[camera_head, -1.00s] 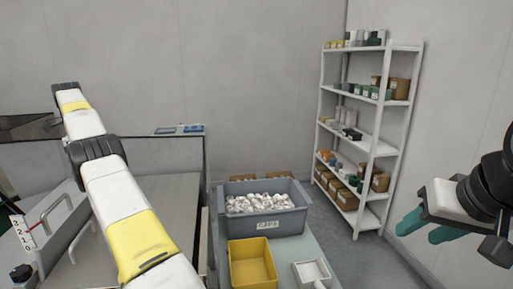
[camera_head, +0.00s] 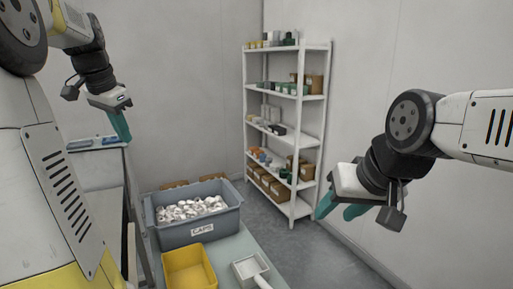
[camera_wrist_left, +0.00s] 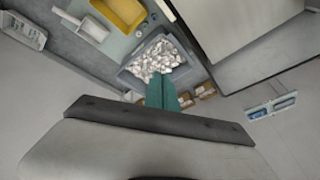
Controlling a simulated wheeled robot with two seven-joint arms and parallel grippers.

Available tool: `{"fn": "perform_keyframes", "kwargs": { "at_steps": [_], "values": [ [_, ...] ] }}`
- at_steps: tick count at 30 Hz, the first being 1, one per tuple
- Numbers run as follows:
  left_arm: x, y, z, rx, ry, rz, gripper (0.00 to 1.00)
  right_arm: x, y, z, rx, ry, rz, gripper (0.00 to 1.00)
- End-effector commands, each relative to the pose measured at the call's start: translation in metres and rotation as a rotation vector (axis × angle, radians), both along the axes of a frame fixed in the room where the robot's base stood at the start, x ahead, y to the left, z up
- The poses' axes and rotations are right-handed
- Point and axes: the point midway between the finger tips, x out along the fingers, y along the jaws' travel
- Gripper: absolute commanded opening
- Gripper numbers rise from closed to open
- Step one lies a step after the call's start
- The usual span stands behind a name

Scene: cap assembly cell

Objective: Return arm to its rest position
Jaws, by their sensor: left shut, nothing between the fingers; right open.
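My left gripper (camera_head: 120,125) hangs raised at the left in the head view, its teal fingers together and pointing down, with nothing between them. In the left wrist view the closed teal fingers (camera_wrist_left: 161,92) show in front of the caps bin, well above it. My right gripper (camera_head: 338,206) is at the right in the head view, its teal fingers spread apart and empty, in front of the wall and the shelf's right side.
A grey bin labelled CAPS (camera_head: 200,232), full of white caps, stands on the table (camera_head: 235,248). A yellow bin (camera_head: 190,268) and a white scoop-like tray (camera_head: 250,268) are in front. A stocked white shelf (camera_head: 310,140) stands behind. The air around both grippers looks clear.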

Motion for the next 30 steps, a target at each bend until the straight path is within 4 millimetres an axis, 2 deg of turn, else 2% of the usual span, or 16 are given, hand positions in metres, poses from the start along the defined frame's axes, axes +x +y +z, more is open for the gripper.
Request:
{"fn": "perform_keyframes", "kwargs": {
  "at_steps": [1, 6, 9, 13, 18, 21, 26, 28, 30],
  "values": [
    [-0.013, -0.029, 0.001, -0.02, -0.021, 0.019, 0.0, 0.0, 0.0, 0.0, 0.0, 0.0, 0.0, 0.45],
    [-0.058, -0.107, -0.015, -0.109, -0.081, 0.119, 0.0, 0.0, 0.0, 0.0, 0.0, 0.0, 0.0, 0.45],
    [-0.09, -0.147, -0.032, -0.169, -0.109, 0.174, 0.0, 0.0, 0.0, 0.0, 0.0, 0.0, 0.0, 0.45],
    [-0.129, -0.186, -0.058, -0.247, -0.137, 0.24, 0.0, 0.0, 0.0, 0.0, 0.0, 0.0, 0.0, 0.45],
    [-0.164, -0.214, -0.087, -0.32, -0.151, 0.299, 0.0, 0.0, 0.0, 0.0, 0.0, 0.0, 0.0, 0.45],
    [-0.173, -0.22, -0.096, -0.343, -0.153, 0.318, 0.0, 0.0, 0.0, 0.0, 0.0, 0.0, 0.0, 0.45],
    [-0.176, -0.222, -0.1, -0.351, -0.154, 0.326, 0.0, 0.0, 0.0, 0.0, 0.0, 0.0, 0.0, 0.45],
    [-0.176, -0.222, -0.099, -0.35, -0.153, 0.326, 0.0, 0.0, 0.0, 0.0, 0.0, 0.0, 0.0, 0.37],
    [-0.176, -0.222, -0.099, -0.349, -0.153, 0.326, 0.0, 0.0, 0.0, 0.0, 0.0, 0.0, 0.0, 0.36]
  ]
}}
